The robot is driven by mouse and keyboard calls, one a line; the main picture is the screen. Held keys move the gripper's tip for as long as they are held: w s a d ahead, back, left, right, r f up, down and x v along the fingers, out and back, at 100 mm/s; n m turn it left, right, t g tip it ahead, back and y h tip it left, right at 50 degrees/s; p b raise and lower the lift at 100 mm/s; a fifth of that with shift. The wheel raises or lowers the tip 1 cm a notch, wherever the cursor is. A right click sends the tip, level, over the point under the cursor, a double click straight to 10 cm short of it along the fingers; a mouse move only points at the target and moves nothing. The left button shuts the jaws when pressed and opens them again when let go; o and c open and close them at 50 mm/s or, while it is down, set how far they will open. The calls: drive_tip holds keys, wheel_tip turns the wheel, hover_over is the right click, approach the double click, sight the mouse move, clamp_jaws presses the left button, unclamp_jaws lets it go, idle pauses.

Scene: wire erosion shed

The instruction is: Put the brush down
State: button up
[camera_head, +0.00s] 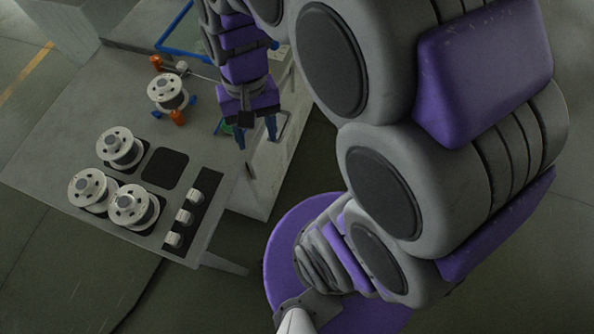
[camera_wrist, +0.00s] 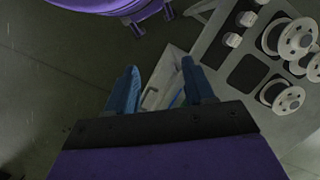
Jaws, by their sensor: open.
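My gripper (camera_head: 256,135) is open near the right edge of the grey table, in the head view. In the wrist view its two blue fingers stand apart (camera_wrist: 160,76), with nothing held between them. I cannot make out a brush in either view. A small green patch (camera_head: 227,128) shows just left of my gripper, partly hidden by it; I cannot tell what it is. A thin blue edge (camera_wrist: 177,98) shows between the fingers in the wrist view, over a pale surface.
The grey table (camera_head: 75,130) carries several white spools; one spool (camera_head: 168,92) stands apart by orange and blue parts. A black square pad (camera_head: 165,168) is empty. A black strip (camera_head: 208,187) holds small white pieces. A blue frame (camera_head: 183,48) lies at the back.

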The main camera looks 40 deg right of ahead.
drive_tip(key=s+d+n+h, duration=0.1)
drive_tip(key=s+n, duration=0.2)
drive_tip(key=s, duration=0.9)
drive_tip(key=shift+d+t, duration=0.15)
drive_tip(key=shift+t, duration=0.15)
drive_tip(key=shift+f, duration=0.1)
